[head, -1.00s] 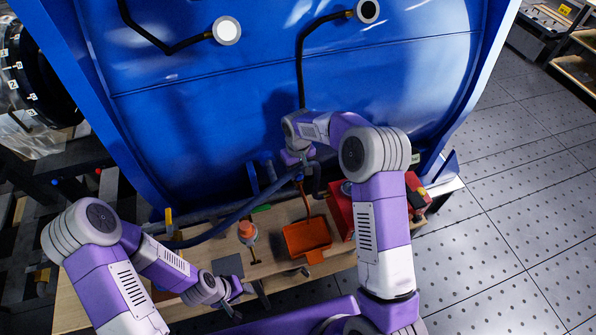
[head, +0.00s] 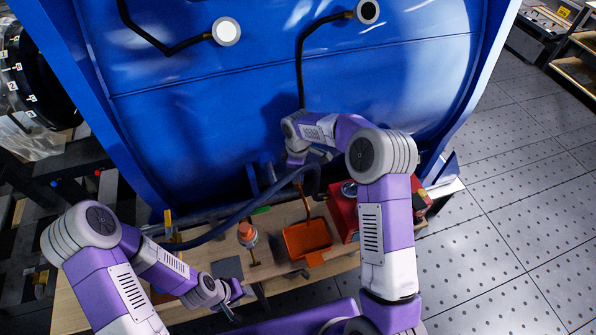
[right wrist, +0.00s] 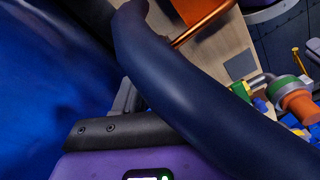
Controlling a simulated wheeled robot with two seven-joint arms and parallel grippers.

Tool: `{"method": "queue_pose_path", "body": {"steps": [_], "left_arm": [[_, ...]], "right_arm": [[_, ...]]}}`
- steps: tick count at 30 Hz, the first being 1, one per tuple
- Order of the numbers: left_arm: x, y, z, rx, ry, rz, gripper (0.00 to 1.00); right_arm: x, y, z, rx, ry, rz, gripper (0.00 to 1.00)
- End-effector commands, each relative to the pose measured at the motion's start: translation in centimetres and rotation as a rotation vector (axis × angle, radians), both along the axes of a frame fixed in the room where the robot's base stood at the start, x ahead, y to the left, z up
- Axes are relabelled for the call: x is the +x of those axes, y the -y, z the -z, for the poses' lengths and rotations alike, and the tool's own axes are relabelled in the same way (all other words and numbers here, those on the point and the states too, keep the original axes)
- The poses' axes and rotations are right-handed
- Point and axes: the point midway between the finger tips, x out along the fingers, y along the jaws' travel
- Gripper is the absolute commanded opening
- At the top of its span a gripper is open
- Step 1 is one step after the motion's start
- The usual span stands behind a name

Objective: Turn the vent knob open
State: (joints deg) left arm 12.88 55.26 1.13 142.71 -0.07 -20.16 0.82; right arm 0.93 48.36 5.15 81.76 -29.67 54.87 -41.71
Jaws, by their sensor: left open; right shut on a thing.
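No part can be surely told as the vent knob; an orange-capped grey fitting (head: 247,232) stands on the bench and shows in the right wrist view (right wrist: 296,98). My right gripper (head: 316,158) is low in front of the blue housing (head: 200,120). It is shut, seemingly on the dark blue hose (head: 236,216), which arches up to it. In the right wrist view the hose (right wrist: 205,95) crosses close in front and covers the fingertips, so the grip itself is hidden. My left gripper (head: 238,303) is open and empty near the bench's front edge.
An orange tray (head: 307,238) sits on the wooden bench (head: 205,268), with a copper-coloured rod (head: 304,198) above it. A red unit (head: 343,215) stands right of the tray. A grey square (head: 228,268) lies on the bench. The floor at the right is clear.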

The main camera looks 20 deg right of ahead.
Motion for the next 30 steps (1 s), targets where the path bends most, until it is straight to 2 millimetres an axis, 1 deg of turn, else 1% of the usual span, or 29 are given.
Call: {"method": "queue_pose_path", "body": {"steps": [3,9,25,26,30], "left_arm": [[0.00,0.00,-0.05,0.000,0.000,0.000,0.43],[-0.01,0.01,-0.08,0.000,0.000,0.000,0.43],[-0.01,0.00,-0.09,0.000,0.000,0.000,0.43],[0.00,0.00,-0.09,0.000,0.000,0.000,0.43],[0.00,0.00,-0.08,0.000,0.000,0.000,0.43]], "right_arm": [[0.14,0.01,-0.19,0.001,0.005,-0.057,0.09],[0.16,0.05,-0.18,0.001,0.006,-0.117,0.09],[0.18,0.04,-0.20,0.000,0.007,-0.138,0.09],[0.18,0.04,-0.20,0.000,0.007,-0.138,0.42],[0.14,0.03,-0.15,0.000,0.004,-0.138,0.64]]}}
